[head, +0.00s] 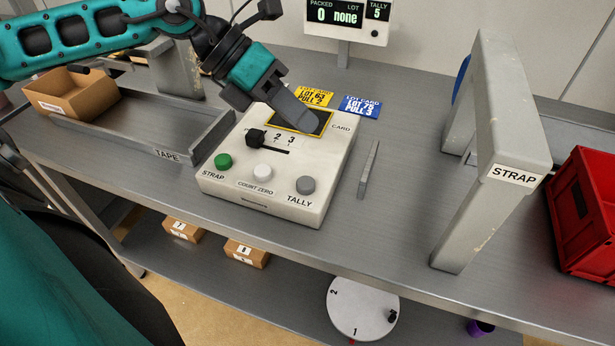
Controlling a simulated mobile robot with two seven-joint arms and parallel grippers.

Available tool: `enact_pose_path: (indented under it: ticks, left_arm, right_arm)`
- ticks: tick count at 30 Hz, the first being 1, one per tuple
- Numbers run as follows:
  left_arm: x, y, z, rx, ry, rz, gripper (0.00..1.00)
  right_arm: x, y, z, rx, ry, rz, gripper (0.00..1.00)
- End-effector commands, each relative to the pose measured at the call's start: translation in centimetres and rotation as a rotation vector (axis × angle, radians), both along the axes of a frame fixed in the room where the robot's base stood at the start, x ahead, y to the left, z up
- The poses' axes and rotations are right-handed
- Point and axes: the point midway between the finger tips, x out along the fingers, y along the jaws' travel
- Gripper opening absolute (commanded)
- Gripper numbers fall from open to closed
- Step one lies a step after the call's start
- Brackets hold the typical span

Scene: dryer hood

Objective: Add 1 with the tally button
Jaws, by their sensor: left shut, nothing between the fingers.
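The grey tally button (306,185) sits at the front right corner of the white control box (335,165), above the label TALLY. A white COUNT ZERO button (263,172) and a green STRAP button (223,160) are to its left. The display (348,14) at the back reads packed 0, lot none, tally 5. My left gripper (312,124) is shut and empty. It is over the yellow-edged card area (290,122) at the back of the box, behind the tally button and apart from it. My right gripper is not in view.
A black slider knob (256,138) stands up on the box. Yellow (314,95) and blue (359,106) lot cards lie behind it. A grey STRAP arch (490,150) and red crate (590,215) stand right. A tape tray (140,125) with a cardboard box (72,93) is left.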

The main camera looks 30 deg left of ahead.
Motion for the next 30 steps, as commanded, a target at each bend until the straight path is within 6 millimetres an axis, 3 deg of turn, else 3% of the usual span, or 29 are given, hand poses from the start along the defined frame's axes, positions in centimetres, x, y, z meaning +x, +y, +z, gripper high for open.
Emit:
enact_pose_path:
  ticks: [13, 30]
  left_arm:
    - [0.0, -0.1, -1.3, -0.006, 0.001, 0.000, 0.00]
    - [0.0, -0.1, -8.6, -0.005, 0.000, 0.000, 0.00]
  right_arm:
    - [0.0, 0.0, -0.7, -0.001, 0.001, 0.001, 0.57]
    - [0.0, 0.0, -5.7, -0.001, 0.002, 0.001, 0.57]
